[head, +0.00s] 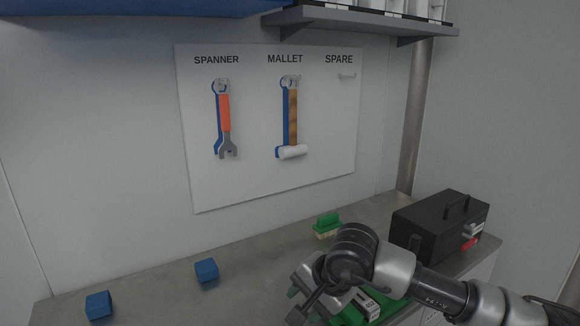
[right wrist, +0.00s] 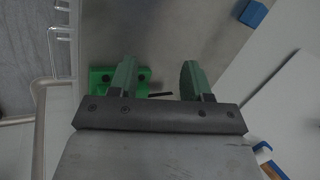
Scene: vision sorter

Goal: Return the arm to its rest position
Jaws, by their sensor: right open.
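My right arm reaches in from the right in the head view, over the right part of the counter. Its gripper (head: 302,302) is low in the picture and partly hidden by its own wrist. In the right wrist view the two green-tipped fingers (right wrist: 158,75) stand apart with nothing between them. A green object (right wrist: 101,79) lies beyond and partly behind the left finger there. My left gripper is not in view.
A white board (head: 255,185) holds a spanner (head: 224,115) and a mallet (head: 292,120); the SPARE hook (head: 347,76) is empty. Blue blocks (head: 206,271) (head: 99,305), a green-topped brush (head: 327,224) and a black toolbox (head: 425,222) stand on the counter (head: 150,290). A shelf (head: 350,22) overhangs.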

